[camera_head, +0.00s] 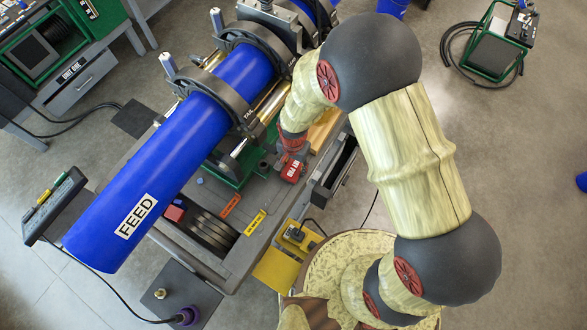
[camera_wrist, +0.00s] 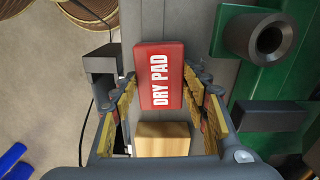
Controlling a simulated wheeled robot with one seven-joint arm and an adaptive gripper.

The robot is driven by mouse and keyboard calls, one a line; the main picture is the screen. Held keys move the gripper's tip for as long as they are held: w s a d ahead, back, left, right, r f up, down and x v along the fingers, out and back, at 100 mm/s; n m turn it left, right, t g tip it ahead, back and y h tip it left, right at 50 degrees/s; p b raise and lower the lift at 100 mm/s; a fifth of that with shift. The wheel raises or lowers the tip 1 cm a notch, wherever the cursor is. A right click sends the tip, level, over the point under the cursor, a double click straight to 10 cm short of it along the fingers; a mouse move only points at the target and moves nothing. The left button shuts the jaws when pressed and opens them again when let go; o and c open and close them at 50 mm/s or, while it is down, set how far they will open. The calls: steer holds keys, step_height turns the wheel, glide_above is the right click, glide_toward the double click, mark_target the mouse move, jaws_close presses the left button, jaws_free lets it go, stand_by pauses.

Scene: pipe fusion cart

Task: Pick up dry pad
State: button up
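The dry pad (camera_wrist: 160,75) is a red block with white lettering, on the grey cart top in the wrist view. It also shows in the head view (camera_head: 291,168), just below the end of my arm. My gripper (camera_wrist: 160,82) is open, with one finger along each long side of the pad. The fingertips are close to its sides; I cannot tell whether they touch. The pad's top face is fully in view.
A wooden block (camera_wrist: 162,140) lies close to the pad, between my fingers. A green machine part with a dark pipe end (camera_wrist: 262,38) stands to the right. In the head view, a blue pipe (camera_head: 165,160) in clamps runs left of my arm. Yellow (camera_head: 255,222) and orange labels mark the cart.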

mark_target(294, 168)
steer(key=c, duration=0.4)
steer(key=shift+r, duration=0.15)
steer(key=shift+c, duration=0.2)
step_height(294, 168, up, 18)
steer(key=p, duration=0.1)
steer(key=shift+p, duration=0.35)
steer(key=o, duration=0.6)
steer(key=c, duration=0.4)
steer(key=shift+c, duration=0.3)
steer(key=shift+s+f, duration=0.1)
steer(key=shift+f, duration=0.1)
